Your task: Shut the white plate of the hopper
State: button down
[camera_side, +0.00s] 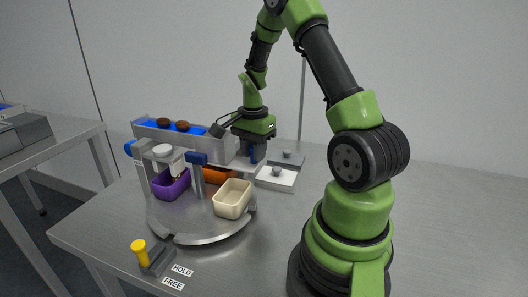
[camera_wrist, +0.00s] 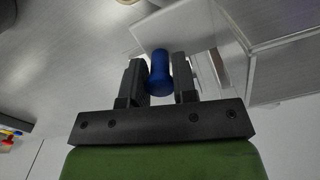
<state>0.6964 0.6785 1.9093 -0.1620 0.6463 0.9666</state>
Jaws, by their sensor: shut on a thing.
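The hopper is a grey-walled body (camera_side: 180,141) at the back of the round table, with a blue bed and brown dates (camera_side: 181,126) on top. My gripper (camera_side: 252,150) is at its right end, pointing down. In the wrist view, my gripper (camera_wrist: 160,80) has its two dark fingers on either side of a blue round handle (camera_wrist: 160,72) and is shut on it. A pale plate (camera_wrist: 188,22) shows beyond the handle; I cannot tell for certain whether it is the hopper's white plate, or how far it stands open.
A purple bin (camera_side: 172,185) and a cream bin (camera_side: 233,195) stand on a round turntable (camera_side: 185,222). A yellow-knobbed lever (camera_side: 140,250) is at the front by HOLD and FREE labels. A white block with a grey knob (camera_side: 276,178) lies right of the hopper. The tabletop's right side is clear.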

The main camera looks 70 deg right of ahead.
jog(key=shift+w, duration=0.8)
jog(key=c, duration=1)
grip_release()
jog(key=shift+c, duration=0.2)
notch_tip(320, 180, up, 10)
